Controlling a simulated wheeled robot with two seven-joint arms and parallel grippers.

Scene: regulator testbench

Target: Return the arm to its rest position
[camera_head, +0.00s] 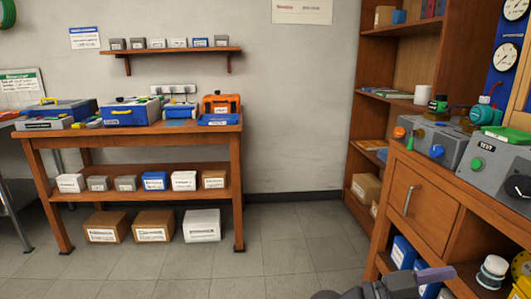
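One gripper (437,276), which looks like my right one, shows at the bottom edge, right of the middle. Its dark wrist (365,293) is cut off by the frame. A grey-purple finger points right, in front of the right-hand bench. Its opening is not clear, and I see nothing held in it. My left gripper is not in view.
The wooden bench (425,163) at the right holds a grey test box (498,170) and a regulator (484,112). A bookcase (373,71) stands behind it. A wooden table (236,160) with cases stands at the left. The floor (283,257) between is clear.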

